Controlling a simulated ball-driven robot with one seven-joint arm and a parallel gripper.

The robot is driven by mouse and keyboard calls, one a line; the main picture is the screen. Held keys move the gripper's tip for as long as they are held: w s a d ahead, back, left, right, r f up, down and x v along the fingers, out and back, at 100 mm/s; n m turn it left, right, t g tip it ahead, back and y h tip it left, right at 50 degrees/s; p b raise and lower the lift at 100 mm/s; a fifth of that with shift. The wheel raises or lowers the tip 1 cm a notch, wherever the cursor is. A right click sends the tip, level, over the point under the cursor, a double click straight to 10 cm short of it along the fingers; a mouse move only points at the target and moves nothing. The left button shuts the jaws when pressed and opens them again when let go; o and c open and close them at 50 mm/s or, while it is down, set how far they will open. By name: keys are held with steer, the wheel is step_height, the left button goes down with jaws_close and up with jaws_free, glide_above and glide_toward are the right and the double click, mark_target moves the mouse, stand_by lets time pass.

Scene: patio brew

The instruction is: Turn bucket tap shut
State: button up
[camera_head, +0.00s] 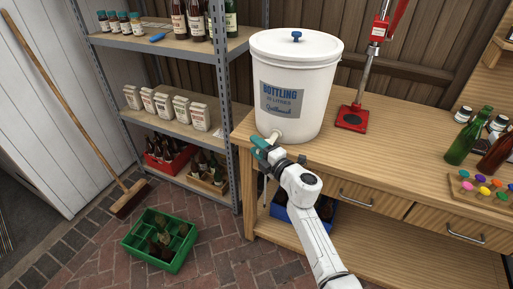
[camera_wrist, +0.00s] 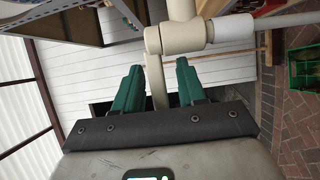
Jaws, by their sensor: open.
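The white bottling bucket (camera_head: 294,95) stands lidded near the left end of the bench. Its tap (camera_head: 277,136) is low on its front, partly hidden by my gripper (camera_head: 262,146). In the wrist view the cream tap body (camera_wrist: 182,39) lies just beyond the fingertips, with a pale tube (camera_wrist: 235,27) running from it to the right. A cream lever (camera_wrist: 154,75) reaches from the tap towards me, between the two green fingers. My gripper (camera_wrist: 158,75) is open around the lever, with visible gaps on both sides. I cannot tell whether any finger touches it.
The wooden bench (camera_head: 390,150) holds a red bottle capper (camera_head: 352,118), with bottles and coloured caps at the right. A metal shelf (camera_head: 180,40) stands left of the bucket. A green crate (camera_head: 160,240) is on the brick floor. A broom (camera_head: 75,110) leans at the left.

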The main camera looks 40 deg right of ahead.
steer(key=shift+w, duration=0.3)
steer(key=shift+c, duration=0.4)
jaws_close()
